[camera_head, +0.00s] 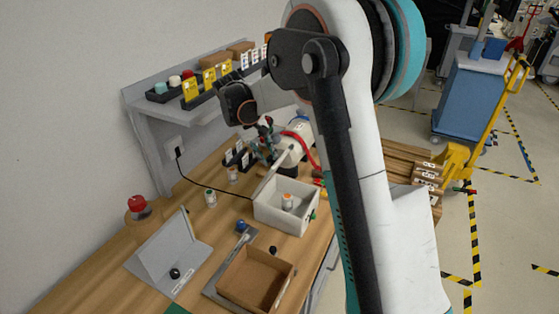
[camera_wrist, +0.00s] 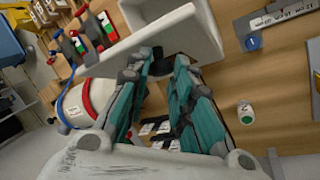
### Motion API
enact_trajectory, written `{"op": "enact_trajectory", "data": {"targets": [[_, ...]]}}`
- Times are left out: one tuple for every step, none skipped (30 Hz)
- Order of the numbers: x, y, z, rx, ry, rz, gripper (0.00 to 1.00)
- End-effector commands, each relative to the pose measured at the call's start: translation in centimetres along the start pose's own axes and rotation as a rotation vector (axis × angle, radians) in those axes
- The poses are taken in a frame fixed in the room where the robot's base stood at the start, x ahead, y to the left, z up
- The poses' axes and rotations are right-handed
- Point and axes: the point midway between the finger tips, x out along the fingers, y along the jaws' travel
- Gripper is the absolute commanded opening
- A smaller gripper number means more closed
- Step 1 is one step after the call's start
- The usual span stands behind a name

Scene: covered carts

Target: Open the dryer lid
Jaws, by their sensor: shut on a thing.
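The dryer is a white open-topped box (camera_head: 294,216) on the wooden bench, and a small white bottle with an orange band (camera_head: 287,201) stands inside. Its white lid (camera_head: 271,173) is raised and tilted at the far left side of the box, seen nearly edge-on. In the wrist view the lid (camera_wrist: 145,40) crosses in front of the box (camera_wrist: 200,22). My gripper (camera_wrist: 164,62) is shut on a black knob (camera_wrist: 178,68) by the lid; the fingers partly hide it. In the head view my gripper (camera_head: 270,147) is small and partly hidden behind the box area's clutter.
A white cylinder with a red band (camera_wrist: 82,104) lies close beside my gripper. A brown tray (camera_head: 256,279) and a grey angled stand (camera_head: 170,252) are nearer. A shelf (camera_head: 155,115) overhangs the back.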

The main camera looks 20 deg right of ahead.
Motion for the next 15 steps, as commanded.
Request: {"op": "enact_trajectory", "data": {"targets": [[-0.1, -1.5, -0.8, -0.008, 0.009, -0.015, 0.00], [-0.2, -1.7, -1.2, -0.008, 0.009, -0.015, 0.00], [-0.3, -2.1, -1.6, -0.007, 0.009, -0.015, 0.00], [-0.4, -2.3, -1.9, -0.007, 0.009, -0.015, 0.00], [-0.5, -2.6, -2.2, -0.008, 0.009, -0.015, 0.00], [-0.6, -2.9, -2.5, -0.008, 0.009, -0.016, 0.00], [-0.6, -3.2, -2.8, -0.009, 0.009, -0.016, 0.00], [-0.6, -3.4, -3.0, -0.009, 0.009, -0.016, 0.00], [-0.7, -3.7, -3.3, -0.009, 0.009, -0.016, 0.00], [-0.7, -3.9, -3.5, -0.008, 0.009, -0.016, 0.00], [-0.7, -4.0, -3.7, -0.008, 0.009, -0.016, 0.00], [-0.7, -4.2, -4.0, -0.007, 0.009, -0.016, 0.00], [-0.7, -4.4, -4.1, -0.007, 0.009, -0.016, 0.00], [-0.7, -4.5, -4.3, -0.007, 0.009, -0.016, 0.00], [-0.8, -4.7, -4.4, -0.006, 0.009, -0.016, 0.00]]}}
